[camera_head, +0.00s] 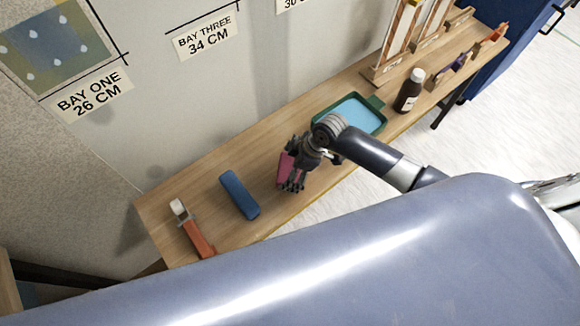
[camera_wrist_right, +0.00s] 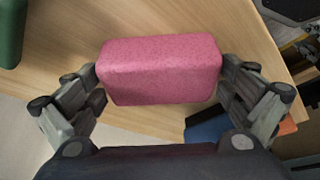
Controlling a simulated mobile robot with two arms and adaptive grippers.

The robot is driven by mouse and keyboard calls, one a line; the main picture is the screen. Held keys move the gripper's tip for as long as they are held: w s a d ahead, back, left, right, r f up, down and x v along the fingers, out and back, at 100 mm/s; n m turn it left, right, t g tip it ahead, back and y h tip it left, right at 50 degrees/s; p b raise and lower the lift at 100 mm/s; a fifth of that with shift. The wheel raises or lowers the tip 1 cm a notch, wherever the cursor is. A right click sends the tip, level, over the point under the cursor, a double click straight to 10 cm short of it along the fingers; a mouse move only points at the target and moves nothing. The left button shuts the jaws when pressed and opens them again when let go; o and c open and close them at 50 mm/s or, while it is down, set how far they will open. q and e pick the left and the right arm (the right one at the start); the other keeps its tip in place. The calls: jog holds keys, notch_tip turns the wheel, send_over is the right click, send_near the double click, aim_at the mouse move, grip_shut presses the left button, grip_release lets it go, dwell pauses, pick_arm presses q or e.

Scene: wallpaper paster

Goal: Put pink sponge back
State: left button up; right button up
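The pink sponge (camera_head: 285,168) is at my right gripper (camera_head: 293,185), above or on the wooden bench in the head view. In the right wrist view the pink sponge (camera_wrist_right: 160,70) spans the gap between the two fingers of my right gripper (camera_wrist_right: 160,78). The finger pads touch its two short ends, so the gripper is shut on it. I cannot tell how far it is from the bench top. The gripper hides part of it in the head view. My left gripper is not in view.
On the wooden bench (camera_head: 165,205) lie a blue block (camera_head: 240,195) and an orange-handled tool (camera_head: 197,238) to the left. A green tray (camera_head: 378,104) with light blue contents and a brown bottle (camera_head: 409,92) stand to the right. The wall is behind.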

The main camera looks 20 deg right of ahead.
jog(key=shift+r, duration=0.1)
jog(key=p+v, duration=0.1)
jog(key=v, duration=1.1)
jog(key=shift+a, duration=0.1)
dwell(0.3)
